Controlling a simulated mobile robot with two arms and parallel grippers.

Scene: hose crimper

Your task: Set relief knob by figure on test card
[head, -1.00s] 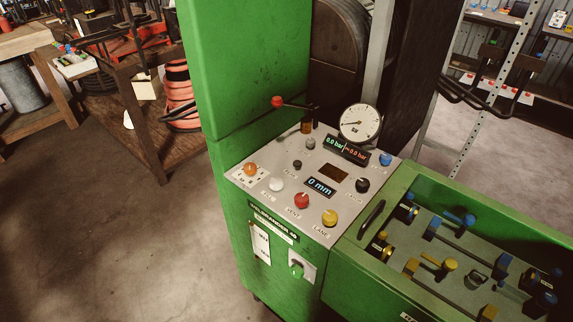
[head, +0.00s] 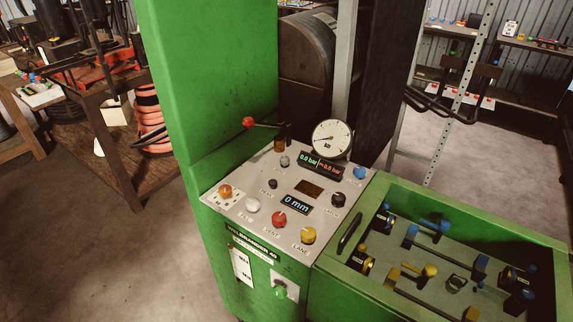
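The green machine has a grey control panel (head: 240,216) with several coloured knobs. These include an orange knob (head: 225,191), a white knob (head: 252,205), a red knob (head: 278,219), a yellow knob (head: 308,235), a black knob (head: 338,200) and a blue knob (head: 360,173). I cannot tell which is the relief knob; most labels are too small. A white card (head: 241,264) with dark print hangs on the front; its figures are unreadable. A round gauge (head: 332,139) stands above a pressure display (head: 321,167) with green and red bar figures. Neither gripper is in view.
A red-tipped lever (head: 248,122) sticks out at the panel's back. A green tray (head: 352,282) with blue and yellow fittings adjoins on the right. A wooden bench (head: 118,130) stands back left. Floor at front left is clear.

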